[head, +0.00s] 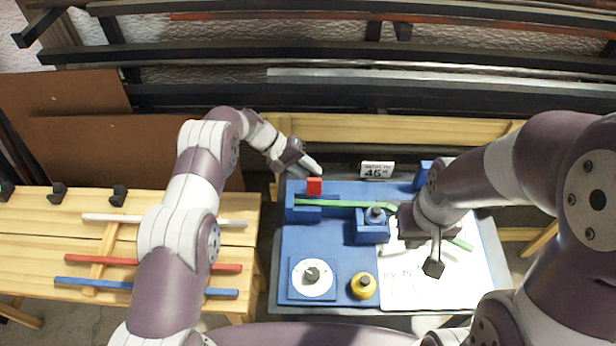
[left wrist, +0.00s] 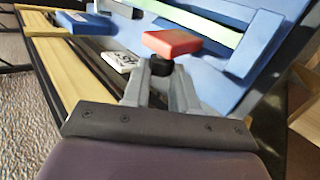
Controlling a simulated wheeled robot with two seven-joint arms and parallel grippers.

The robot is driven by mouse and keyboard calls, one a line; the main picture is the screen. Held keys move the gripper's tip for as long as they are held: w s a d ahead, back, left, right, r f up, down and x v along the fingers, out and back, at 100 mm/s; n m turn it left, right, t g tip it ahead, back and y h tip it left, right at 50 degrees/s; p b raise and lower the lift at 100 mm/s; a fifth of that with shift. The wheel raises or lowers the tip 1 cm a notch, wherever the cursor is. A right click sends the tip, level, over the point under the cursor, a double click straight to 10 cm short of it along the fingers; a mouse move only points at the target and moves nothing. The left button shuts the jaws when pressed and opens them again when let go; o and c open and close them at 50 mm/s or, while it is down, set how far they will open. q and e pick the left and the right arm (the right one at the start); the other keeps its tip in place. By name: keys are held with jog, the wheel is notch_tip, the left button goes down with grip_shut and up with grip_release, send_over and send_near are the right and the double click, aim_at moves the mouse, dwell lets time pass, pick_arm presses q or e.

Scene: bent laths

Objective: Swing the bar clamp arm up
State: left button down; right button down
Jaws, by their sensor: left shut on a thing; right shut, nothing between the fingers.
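The bar clamp's red grip (head: 314,187) is at the back left of the blue fixture board (head: 335,260), beside the left end of a green lath (head: 345,204). My left gripper (head: 316,173) reaches it from behind. In the left wrist view, my left gripper (left wrist: 160,68) is shut, its black tips at the red grip (left wrist: 172,42). The rest of the clamp arm is hard to make out. My right gripper (head: 433,267) is shut and empty above the white sheet (head: 460,282) at the right, hiding part of the lath.
A blue block with a dark knob (head: 375,216) stands at the lath's middle. A white dial (head: 312,277) and a yellow knob (head: 363,286) are in front. A 45° sign (head: 377,170) stands behind. Coloured laths lie on the wooden bench (head: 30,240) at left.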

pick_arm(q)
jog(key=shift+w+f+b, duration=0.1)
jog(key=shift+f+b, duration=0.05)
jog(key=shift+b, duration=0.15)
jog(key=shift+g, duration=0.3)
jog(key=c, duration=0.9)
grip_release()
jog(key=shift+b+v, duration=1)
jog(key=shift+v, duration=5.4)
